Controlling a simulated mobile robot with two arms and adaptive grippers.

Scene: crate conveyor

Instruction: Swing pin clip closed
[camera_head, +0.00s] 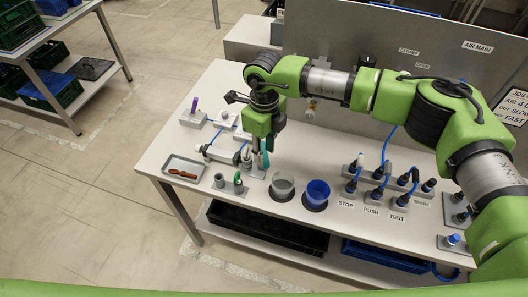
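My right gripper (258,148) points down over the left part of the grey workbench (335,222). Its fingers are small and partly hidden by the wrist, so I cannot tell how wide they stand. Beneath and beside it is a pale cylinder fixture (217,154) with a blue hose. The pin clip cannot be made out for sure; it may be hidden by the gripper. A teal upright piece (265,157) shows right by the fingers; whether they touch it is unclear. My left gripper is not in view.
A tray (170,162) with a brown tool lies front left, near small holders (238,187). A clear cup (283,186) and blue cup (317,193) stand right of the gripper. Several hosed connectors (377,197) stand farther right. An upright panel (430,40) closes the back.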

